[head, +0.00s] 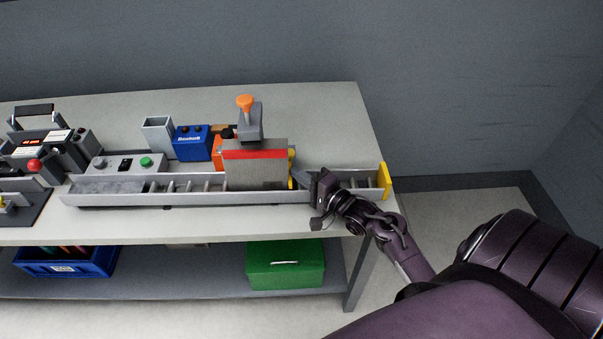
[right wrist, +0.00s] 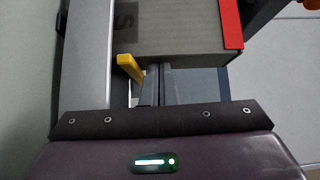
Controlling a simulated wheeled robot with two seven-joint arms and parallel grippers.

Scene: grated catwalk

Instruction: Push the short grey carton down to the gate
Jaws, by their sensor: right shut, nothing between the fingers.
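The grey carton (head: 255,172), with a red band along its top edge, stands upright in the long grey channel (head: 110,198) on the table. In the right wrist view the carton (right wrist: 180,28) fills the top middle, its red band at the right. My right gripper (head: 303,181) is shut and empty at the carton's right side, fingers pointing at it. The fingertips (right wrist: 158,70) are close to the carton; I cannot tell whether they touch. A yellow bar (right wrist: 130,68) sits beside them. A yellow plate (head: 385,181) closes the channel's right end. My left gripper is not in view.
Behind the channel stand a blue box (head: 192,143), a grey open container (head: 157,137), a button panel (head: 125,164) and a grey device with an orange knob (head: 245,101). A green box (head: 286,265) and a blue bin (head: 65,262) sit on the lower shelf.

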